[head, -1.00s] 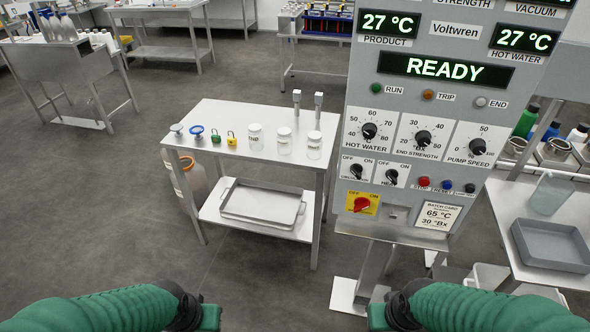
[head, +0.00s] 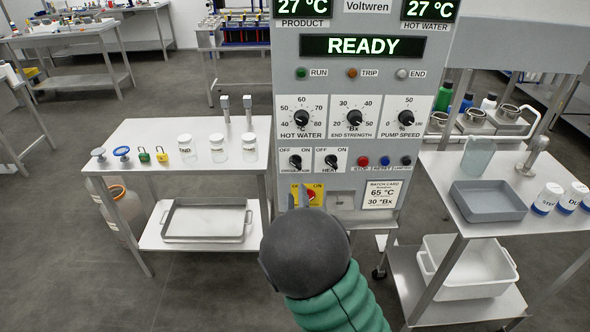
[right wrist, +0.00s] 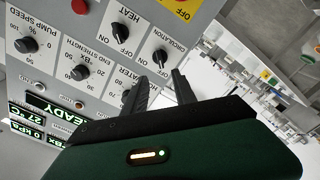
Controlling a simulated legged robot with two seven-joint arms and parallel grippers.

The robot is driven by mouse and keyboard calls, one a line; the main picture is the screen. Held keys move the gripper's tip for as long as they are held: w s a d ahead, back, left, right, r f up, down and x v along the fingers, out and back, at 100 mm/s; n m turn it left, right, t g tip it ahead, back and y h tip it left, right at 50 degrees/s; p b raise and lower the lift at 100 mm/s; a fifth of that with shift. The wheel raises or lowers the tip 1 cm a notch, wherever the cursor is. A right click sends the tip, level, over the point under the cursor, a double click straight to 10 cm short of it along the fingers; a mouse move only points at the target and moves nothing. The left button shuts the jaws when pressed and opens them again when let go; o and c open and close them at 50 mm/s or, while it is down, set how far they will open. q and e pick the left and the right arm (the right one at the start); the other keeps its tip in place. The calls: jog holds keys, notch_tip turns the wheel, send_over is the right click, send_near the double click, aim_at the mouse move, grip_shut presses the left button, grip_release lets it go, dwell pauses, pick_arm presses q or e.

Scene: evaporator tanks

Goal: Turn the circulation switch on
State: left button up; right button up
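The circulation switch (head: 295,161) is a small black knob on a white plate marked OFF and ON, low on the left of the grey control panel (head: 345,100). Its pointer is too small to read surely. In the right wrist view the same switch (right wrist: 160,58) appears just beyond my right gripper's fingertips. My right gripper (right wrist: 160,82) is open there, its two dark fingers apart with nothing between them. In the head view my dark wrist hides most of the right gripper (head: 306,197), which is below the switch, before the yellow plate. My left gripper is out of view.
The similar heat switch (head: 331,161) sits right beside circulation. A red rotary switch on a yellow plate (head: 311,192) is just below, partly covered. Stop and other buttons (head: 363,161) are to the right. A table (head: 145,137) with jars stands left, a cart (head: 470,225) right.

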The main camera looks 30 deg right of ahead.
aim_at(295, 166)
jog(key=x, duration=1.3)
jog(key=shift+f+p, duration=0.1)
jog(key=shift+p, duration=0.25)
jog(key=shift+s+a, duration=0.1)
jog(key=shift+c, duration=0.8)
grip_shut()
